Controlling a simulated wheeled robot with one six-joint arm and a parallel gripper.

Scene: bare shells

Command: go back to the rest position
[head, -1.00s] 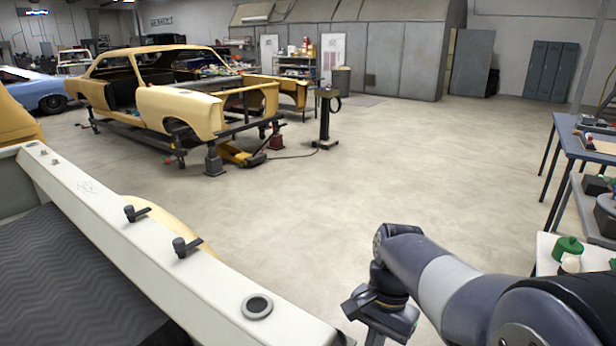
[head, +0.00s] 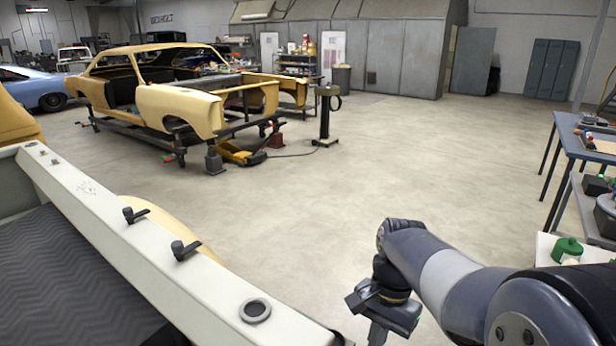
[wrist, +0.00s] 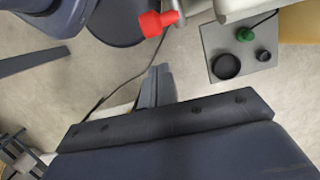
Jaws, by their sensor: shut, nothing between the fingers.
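My arm reaches in from the lower right of the head view, bent down at the wrist. My gripper (wrist: 158,78) shows in the wrist view with its fingers together and nothing between them. It points down over the bare floor (wrist: 120,60). In the head view my wrist is at the bottom edge, and the fingertips are cut off by the frame.
A white ledge with two dark knobs (head: 180,248) runs along the left. A blue-topped table (head: 580,135) stands at right, with a green-capped item (head: 567,249) nearer. A yellow car shell (head: 175,95) stands farther back. The middle floor is clear. The wrist view shows a red object (wrist: 157,22) and a grey panel (wrist: 222,45).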

